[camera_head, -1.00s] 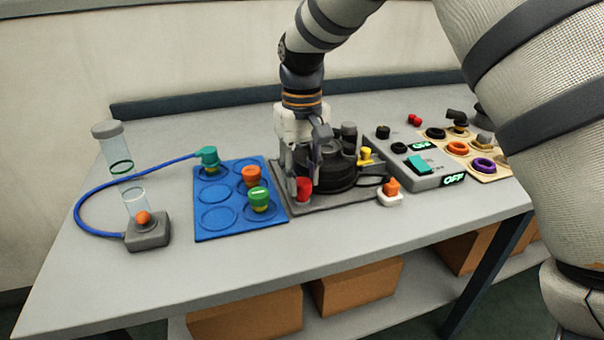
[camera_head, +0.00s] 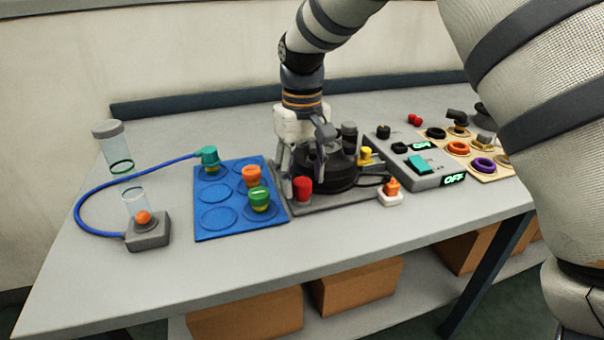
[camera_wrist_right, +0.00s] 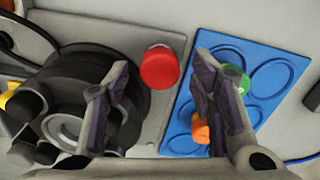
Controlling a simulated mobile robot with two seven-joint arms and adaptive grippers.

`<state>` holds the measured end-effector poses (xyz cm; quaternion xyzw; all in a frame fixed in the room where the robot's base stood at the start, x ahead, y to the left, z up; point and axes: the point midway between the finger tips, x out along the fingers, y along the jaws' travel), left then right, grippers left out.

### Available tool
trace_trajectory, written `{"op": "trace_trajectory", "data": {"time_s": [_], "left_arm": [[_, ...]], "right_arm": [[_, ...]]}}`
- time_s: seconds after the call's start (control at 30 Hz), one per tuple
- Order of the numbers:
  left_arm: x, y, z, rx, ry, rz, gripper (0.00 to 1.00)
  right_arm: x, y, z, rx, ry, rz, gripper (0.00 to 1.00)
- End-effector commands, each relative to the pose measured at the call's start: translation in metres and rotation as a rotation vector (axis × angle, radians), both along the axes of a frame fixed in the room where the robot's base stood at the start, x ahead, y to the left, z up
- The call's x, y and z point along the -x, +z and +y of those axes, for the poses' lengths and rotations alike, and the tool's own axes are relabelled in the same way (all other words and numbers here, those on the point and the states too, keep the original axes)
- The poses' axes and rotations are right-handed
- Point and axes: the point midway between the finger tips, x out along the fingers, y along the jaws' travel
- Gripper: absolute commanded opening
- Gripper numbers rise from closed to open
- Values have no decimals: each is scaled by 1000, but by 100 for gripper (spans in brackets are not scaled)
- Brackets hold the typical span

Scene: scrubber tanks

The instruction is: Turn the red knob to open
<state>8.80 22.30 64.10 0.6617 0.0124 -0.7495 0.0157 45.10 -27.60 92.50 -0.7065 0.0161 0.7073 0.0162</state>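The red knob (camera_head: 302,189) stands upright at the front left corner of a grey plate (camera_head: 330,202), beside a round black pump-like unit (camera_head: 330,170). In the right wrist view the red knob (camera_wrist_right: 159,67) shows its round top in the gap between the two fingers, with clear space on both sides. My right gripper (camera_head: 300,166) is open and empty, just behind and above the knob in the head view. Its dark fingers (camera_wrist_right: 164,88) also show in the right wrist view. No contact with the knob is visible. My left gripper is not in view.
A blue tray (camera_head: 217,227) with green, orange and teal-capped pieces lies just left of the plate. A grey switch box (camera_head: 430,180) reading OFF and an orange plug (camera_head: 391,187) are to the right. The front table strip is clear.

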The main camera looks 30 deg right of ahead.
Motion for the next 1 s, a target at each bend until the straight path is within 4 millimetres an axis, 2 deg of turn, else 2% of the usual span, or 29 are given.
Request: {"op": "trace_trajectory", "data": {"time_s": [0.13,0.23,0.5,0.6,0.73,1.0], "left_arm": [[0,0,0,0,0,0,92],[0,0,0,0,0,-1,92],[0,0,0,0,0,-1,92],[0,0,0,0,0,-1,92],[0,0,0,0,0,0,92],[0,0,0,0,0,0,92]], "right_arm": [[0,2,0,0,0,-2,51],[-1,16,0,0,0,-5,51],[-1,88,0,1,0,-6,51],[-1,107,0,1,0,-5,51],[0,119,0,1,0,-1,51],[0,120,0,0,0,0,51]]}}
